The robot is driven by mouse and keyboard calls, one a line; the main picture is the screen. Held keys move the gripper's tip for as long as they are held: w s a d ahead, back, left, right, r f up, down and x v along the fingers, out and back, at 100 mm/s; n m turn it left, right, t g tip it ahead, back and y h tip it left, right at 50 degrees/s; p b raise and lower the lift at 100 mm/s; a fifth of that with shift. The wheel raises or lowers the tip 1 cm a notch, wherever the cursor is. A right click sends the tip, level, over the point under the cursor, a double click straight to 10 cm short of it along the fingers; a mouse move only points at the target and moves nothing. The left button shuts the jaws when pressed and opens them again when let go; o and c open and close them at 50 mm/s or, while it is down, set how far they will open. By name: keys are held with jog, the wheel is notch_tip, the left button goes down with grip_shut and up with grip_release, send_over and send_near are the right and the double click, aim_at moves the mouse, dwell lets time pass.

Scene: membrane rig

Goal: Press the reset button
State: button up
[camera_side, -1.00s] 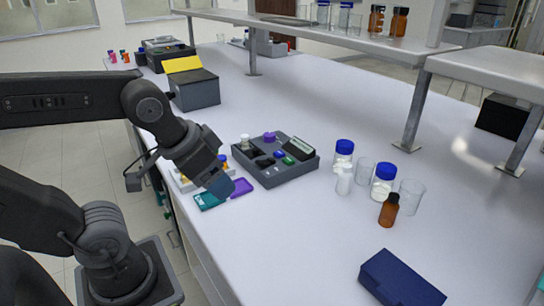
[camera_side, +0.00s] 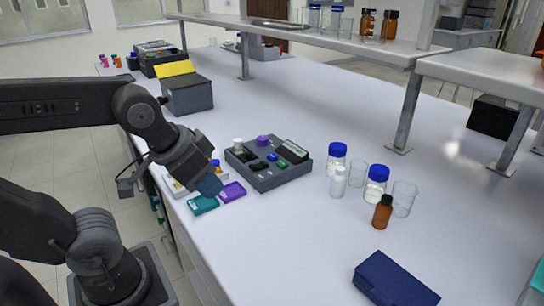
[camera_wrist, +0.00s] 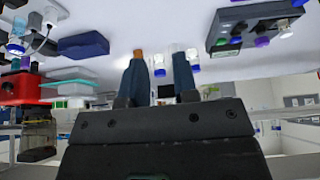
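The membrane rig is a dark grey box (camera_side: 262,180) on the white bench in the side view. Its top has a white knob, a purple knob, a display, a blue button (camera_side: 272,157), a green button (camera_side: 282,165) and dark parts. No label is legible, so I cannot tell which is the reset button. The rig also shows at the wrist view's upper right (camera_wrist: 285,14). My gripper (camera_side: 209,186) is left of the rig, apart from it, above the bench's front edge. In the wrist view its two blue fingers (camera_wrist: 160,64) are spread with nothing between them.
A teal box (camera_side: 203,205) and a purple box (camera_side: 233,192) lie just below my gripper. White-and-blue-capped bottles, beakers and a brown bottle (camera_side: 382,212) stand right of the rig. A navy case (camera_side: 396,280) lies in front. A shelf (camera_side: 300,33) spans the back.

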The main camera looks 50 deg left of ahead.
grip_shut()
dwell(1.1)
